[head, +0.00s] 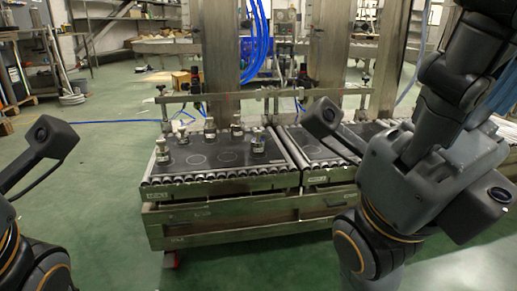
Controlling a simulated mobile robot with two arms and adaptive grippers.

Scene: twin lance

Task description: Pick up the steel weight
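Several small steel weights stand upright on a dark plate (215,166) with thin circles marked on it. One weight (162,151) is at the left edge of the plate. Others stand at the back left (182,135), back middle (210,128) and back right (237,126). One more (258,143) stands at the right. The picture does not show which is the task's weight. Parts of my arms show at the left and right edges, well apart from the weights. The fingers of both grippers are not visible.
The plate lies on a steel roller conveyor (230,212), with a second section (335,175) joined at the right. A steel column (218,60) and blue hoses (257,45) stand behind. Green floor (110,210) is clear at the left.

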